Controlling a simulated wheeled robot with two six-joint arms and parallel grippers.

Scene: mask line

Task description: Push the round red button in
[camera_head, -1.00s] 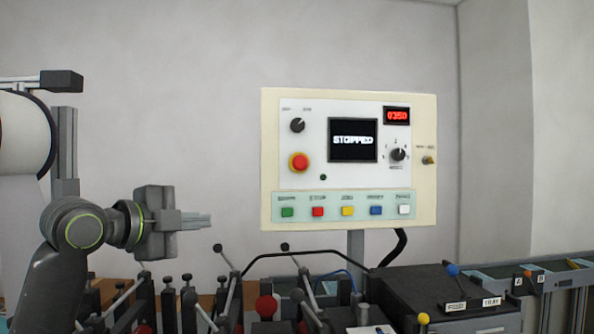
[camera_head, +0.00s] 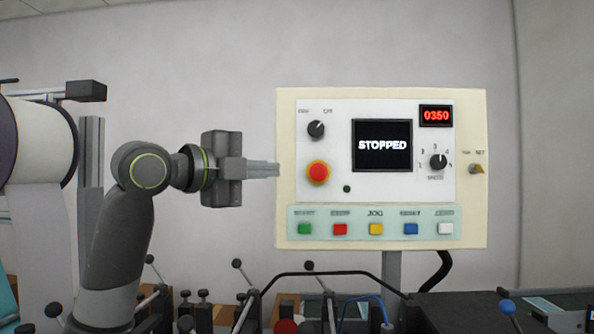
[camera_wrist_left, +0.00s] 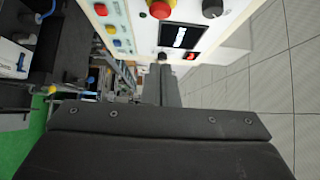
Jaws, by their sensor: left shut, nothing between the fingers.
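The round red button (camera_head: 318,173) sits on a yellow ring at the left of the white face of the control panel (camera_head: 282,130). It also shows in the left wrist view (camera_wrist_left: 160,9) near the top edge. The panel screen (camera_head: 382,146) reads "STOPPED". My left gripper (camera_head: 278,170) is shut and empty, its fingers pointing right toward the panel. In the head view its tips are just left of the red button, at about the same height. I cannot tell the exact gap in depth. My right gripper is not in view.
A black knob (camera_head: 316,129) is above the round button. Levers with ball ends (camera_head: 309,266) stand below the panel. A large white roll (camera_head: 40,140) is at the left.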

